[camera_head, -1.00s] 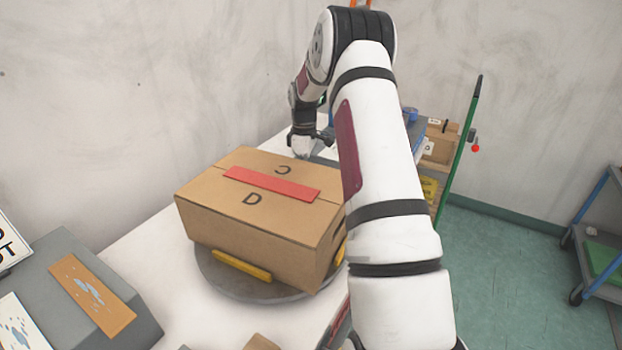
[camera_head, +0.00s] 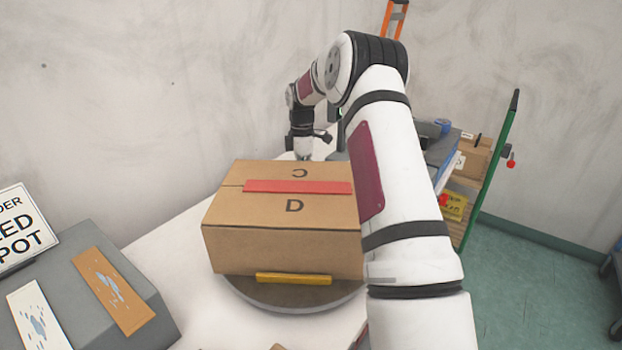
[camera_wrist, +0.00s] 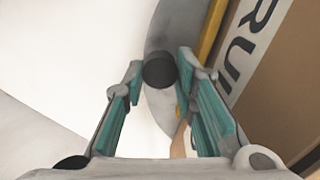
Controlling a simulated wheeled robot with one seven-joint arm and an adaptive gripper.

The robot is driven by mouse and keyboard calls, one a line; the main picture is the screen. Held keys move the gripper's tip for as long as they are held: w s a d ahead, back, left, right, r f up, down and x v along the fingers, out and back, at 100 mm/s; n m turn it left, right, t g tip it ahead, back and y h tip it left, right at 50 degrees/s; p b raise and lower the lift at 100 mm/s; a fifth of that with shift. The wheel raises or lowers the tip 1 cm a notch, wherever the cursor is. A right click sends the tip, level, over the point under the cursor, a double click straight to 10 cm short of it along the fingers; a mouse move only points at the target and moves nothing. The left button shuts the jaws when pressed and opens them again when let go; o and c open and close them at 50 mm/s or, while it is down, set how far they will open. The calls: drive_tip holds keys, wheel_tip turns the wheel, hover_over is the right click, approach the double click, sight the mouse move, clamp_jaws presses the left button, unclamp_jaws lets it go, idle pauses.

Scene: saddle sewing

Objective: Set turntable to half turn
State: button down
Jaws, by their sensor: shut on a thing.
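The round grey turntable (camera_head: 290,299) sits on the white table and carries a closed cardboard box (camera_head: 278,243) marked C and D, with a red strip on top. A yellow bar (camera_head: 294,279) lies along the box's near foot. In the wrist view the turntable's rim (camera_wrist: 158,105) bears a black round knob (camera_wrist: 159,72), with the box (camera_wrist: 272,85) at the right. My gripper (camera_wrist: 160,68) is shut on this knob, its teal-lined fingers on either side. In the head view my gripper (camera_head: 303,151) is behind the box; its fingertips and the knob are hidden there.
A grey slanted block (camera_head: 75,270) with orange and white cards, and a sign (camera_head: 20,228), stand at the left. The wall is close behind the table. A green-posted cart (camera_head: 488,170) with boxes stands at the right. My arm hides the table's right side.

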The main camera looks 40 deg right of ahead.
sight(240, 165)
drive_tip(key=w+a+n, duration=0.2)
drive_tip(key=a+n, duration=0.1)
drive_tip(key=a, duration=0.1)
drive_tip(key=shift+w+b, duration=0.35)
drive_tip(key=shift+w, duration=0.05)
drive_tip(key=shift+w+a+r+n, duration=0.1)
drive_tip(key=shift+w+a+n, duration=0.15)
drive_tip(key=shift+a+n, duration=0.35)
drive_tip(key=shift+w+a+f+n, duration=0.1)
drive_tip(key=shift+w+a+n, duration=0.2)
drive_tip(key=shift+a, duration=0.65)
drive_tip(key=shift+w+a+r+n, duration=0.15)
drive_tip(key=shift+a+n, duration=0.35)
drive_tip(key=shift+a, duration=0.25)
drive_tip(key=shift+a+n, duration=0.8)
drive_tip(key=shift+a, duration=0.55)
drive_tip(key=shift+a+n, duration=0.8)
drive_tip(key=shift+a, duration=0.5)
drive_tip(key=shift+s+a+n+p, duration=0.15)
drive_tip(key=shift+a+n+p, duration=0.15)
drive_tip(key=shift+a+n, duration=0.4)
drive_tip(key=shift+s+a+n+p, duration=0.1)
drive_tip(key=shift+a+n+p, duration=0.25)
drive_tip(key=shift+a, duration=0.6)
drive_tip(key=c, duration=1.3)
unclamp_jaws()
wheel_tip(240, 165, up, 12)
drive_tip(key=shift+f, duration=0.1)
